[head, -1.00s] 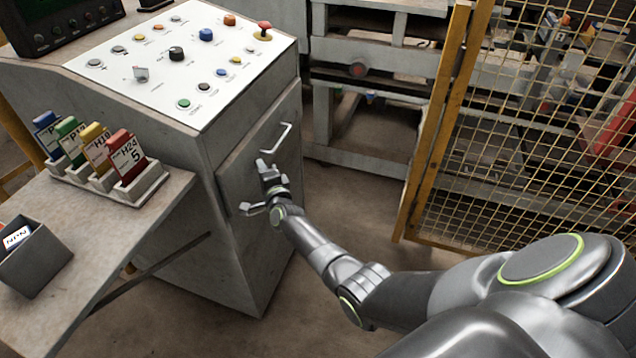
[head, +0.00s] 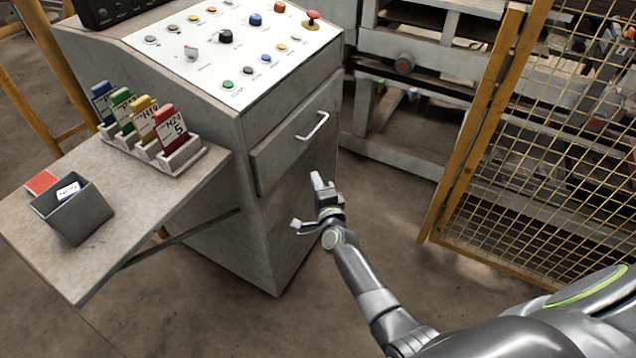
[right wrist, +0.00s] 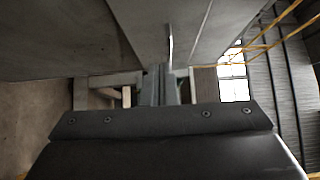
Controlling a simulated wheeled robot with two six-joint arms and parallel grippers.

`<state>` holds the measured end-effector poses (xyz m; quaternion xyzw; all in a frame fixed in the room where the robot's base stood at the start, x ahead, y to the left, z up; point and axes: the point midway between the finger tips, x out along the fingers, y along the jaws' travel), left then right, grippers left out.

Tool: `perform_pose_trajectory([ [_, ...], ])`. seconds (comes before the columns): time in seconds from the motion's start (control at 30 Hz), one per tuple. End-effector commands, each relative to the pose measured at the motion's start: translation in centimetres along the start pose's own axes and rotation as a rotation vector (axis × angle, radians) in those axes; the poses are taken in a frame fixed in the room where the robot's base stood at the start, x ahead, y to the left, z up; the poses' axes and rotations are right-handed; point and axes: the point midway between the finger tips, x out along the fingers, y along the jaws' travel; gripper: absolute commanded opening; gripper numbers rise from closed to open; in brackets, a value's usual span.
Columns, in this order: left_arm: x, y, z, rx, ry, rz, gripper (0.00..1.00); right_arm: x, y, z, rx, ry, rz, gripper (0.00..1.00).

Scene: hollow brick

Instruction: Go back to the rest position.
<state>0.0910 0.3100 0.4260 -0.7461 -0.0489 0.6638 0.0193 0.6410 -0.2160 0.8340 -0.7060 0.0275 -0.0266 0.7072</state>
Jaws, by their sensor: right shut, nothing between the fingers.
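My right gripper (head: 317,182) is shut and empty in front of the grey control cabinet (head: 225,190), below the drawer handle (head: 313,127) and clear of it. The drawer front (head: 285,143) looks about flush with the cabinet. In the right wrist view the closed fingers (right wrist: 160,85) point ahead, with the handle (right wrist: 170,38) above them and apart. My left gripper is not in view.
A sloped panel (head: 200,50) with buttons and knobs tops the cabinet. A side shelf (head: 150,215) carries a rack of coloured cards (head: 185,155) and a grey bin (head: 85,215). A yellow mesh fence (head: 545,150) stands at the right. Open floor lies between.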

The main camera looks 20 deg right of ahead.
Motion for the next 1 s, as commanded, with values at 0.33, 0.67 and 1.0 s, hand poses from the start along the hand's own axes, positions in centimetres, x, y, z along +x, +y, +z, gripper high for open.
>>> perform_pose_trajectory([
  [0.33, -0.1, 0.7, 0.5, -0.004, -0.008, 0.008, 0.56, -1.0, 0.1, 0.0, -0.004, -0.001, 0.003, 0.0],
  [0.67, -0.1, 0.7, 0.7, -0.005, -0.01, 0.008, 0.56, -8.5, 14.6, -2.1, -0.407, -0.111, 0.321, 0.0],
  [1.0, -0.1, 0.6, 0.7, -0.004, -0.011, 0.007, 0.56, -27.3, 32.1, -6.9, -0.947, -0.466, 0.778, 0.0],
])
